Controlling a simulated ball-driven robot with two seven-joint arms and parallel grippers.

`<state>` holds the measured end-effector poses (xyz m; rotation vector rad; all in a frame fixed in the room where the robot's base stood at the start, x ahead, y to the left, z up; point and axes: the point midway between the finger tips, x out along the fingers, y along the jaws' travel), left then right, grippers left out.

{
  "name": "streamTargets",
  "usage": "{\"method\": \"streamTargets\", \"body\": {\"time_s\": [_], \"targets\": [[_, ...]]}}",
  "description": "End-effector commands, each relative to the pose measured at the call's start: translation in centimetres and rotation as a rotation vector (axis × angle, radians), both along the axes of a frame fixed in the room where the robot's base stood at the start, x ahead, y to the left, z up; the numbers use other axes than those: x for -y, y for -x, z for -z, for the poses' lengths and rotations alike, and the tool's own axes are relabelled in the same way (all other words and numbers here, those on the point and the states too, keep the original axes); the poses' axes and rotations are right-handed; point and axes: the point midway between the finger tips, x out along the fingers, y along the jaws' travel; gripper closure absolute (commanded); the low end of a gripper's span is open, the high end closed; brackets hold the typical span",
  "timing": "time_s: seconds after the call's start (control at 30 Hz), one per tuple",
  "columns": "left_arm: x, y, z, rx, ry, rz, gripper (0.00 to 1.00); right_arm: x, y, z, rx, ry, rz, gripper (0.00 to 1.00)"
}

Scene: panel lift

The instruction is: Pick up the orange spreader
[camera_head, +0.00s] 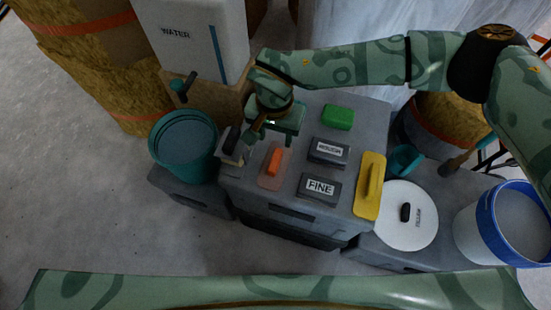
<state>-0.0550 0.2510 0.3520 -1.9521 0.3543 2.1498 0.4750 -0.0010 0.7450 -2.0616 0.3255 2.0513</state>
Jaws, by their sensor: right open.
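The orange spreader (275,162) lies on the grey box top, left of the centre. My right gripper (271,138) comes in from the right and is above and just behind the spreader, toward the back of the box. It is open, with nothing visible between its fingers. The spreader appears apart from the gripper, though the exact height gap cannot be told. My left gripper is not in view.
A dark-handled tool (231,143) sits close left of the spreader. Blocks labelled FINE (319,187) and another label (328,151), a green block (338,117) and a yellow float (370,186) share the box top (263,199). A teal bucket (184,147) stands left; a white-and-blue bucket (507,222) right.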

Motion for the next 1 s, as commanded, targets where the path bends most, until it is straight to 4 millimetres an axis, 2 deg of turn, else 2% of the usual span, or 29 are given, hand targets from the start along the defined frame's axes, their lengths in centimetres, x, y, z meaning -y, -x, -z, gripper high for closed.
{"method": "streamTargets", "body": {"time_s": [0.03, 0.23, 0.47, 0.53, 0.6, 0.73, 1.0], "targets": [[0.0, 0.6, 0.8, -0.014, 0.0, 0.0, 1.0, 0.0, 0.2, 2.1, -0.01, -0.001, 0.001, 0.53], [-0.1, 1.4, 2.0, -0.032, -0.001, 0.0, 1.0, -0.1, 0.2, 6.4, -0.008, -0.004, 0.003, 0.53], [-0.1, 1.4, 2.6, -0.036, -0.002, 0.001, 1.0, -0.1, 0.2, 8.2, -0.006, -0.004, 0.004, 0.53], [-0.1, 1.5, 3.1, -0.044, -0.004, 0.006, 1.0, -0.1, 0.5, 9.3, -0.008, -0.005, 0.003, 0.53], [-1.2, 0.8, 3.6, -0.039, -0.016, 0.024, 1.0, -0.2, 0.9, 10.7, -0.011, -0.006, 0.003, 0.53], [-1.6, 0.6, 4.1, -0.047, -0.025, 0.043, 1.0, -0.2, 0.9, 12.5, -0.008, -0.005, 0.005, 0.53], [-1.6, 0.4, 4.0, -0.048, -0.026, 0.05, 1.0, -0.2, 0.8, 12.7, -0.002, -0.005, 0.005, 0.53]]}}
